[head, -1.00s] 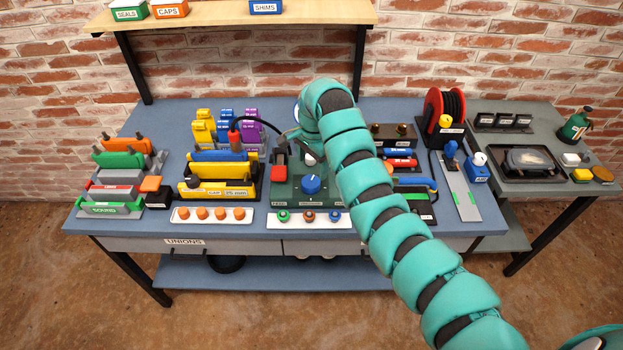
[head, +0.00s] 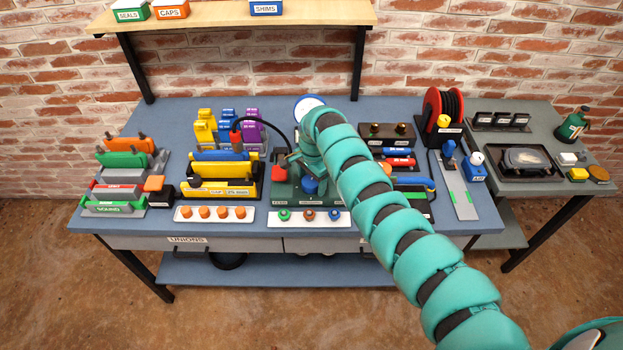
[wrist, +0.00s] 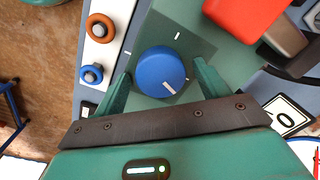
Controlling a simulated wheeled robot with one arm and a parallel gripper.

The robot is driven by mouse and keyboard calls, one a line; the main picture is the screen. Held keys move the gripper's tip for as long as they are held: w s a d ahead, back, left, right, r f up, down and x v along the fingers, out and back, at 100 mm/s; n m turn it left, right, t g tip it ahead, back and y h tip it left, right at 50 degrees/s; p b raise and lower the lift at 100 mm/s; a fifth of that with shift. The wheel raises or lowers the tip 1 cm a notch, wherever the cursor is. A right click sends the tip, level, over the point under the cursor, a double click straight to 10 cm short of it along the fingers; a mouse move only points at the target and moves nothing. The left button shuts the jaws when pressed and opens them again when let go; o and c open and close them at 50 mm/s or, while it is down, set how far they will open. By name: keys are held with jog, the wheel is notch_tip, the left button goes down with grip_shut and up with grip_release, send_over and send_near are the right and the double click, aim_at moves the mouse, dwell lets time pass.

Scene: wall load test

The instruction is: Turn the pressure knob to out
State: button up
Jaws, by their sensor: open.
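The blue pressure knob (wrist: 161,72) sits on a dark green panel (wrist: 205,50) with small white ticks, and the knob's face carries white marks. In the wrist view my gripper (wrist: 163,80) is open, with one green finger on either side of the knob and visible gaps. I cannot tell how deep the fingertips reach beside it. The lettering around the knob is not readable.
A red block (head: 279,174) stands left of the knob on the same unit. A white strip with coloured knobs (head: 309,216) lies along the unit's front. A yellow gap unit (head: 220,181) stands to the left, and a black cable arches close behind my gripper.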

jog(key=c, duration=1)
jog(key=shift+n+b, duration=0.3)
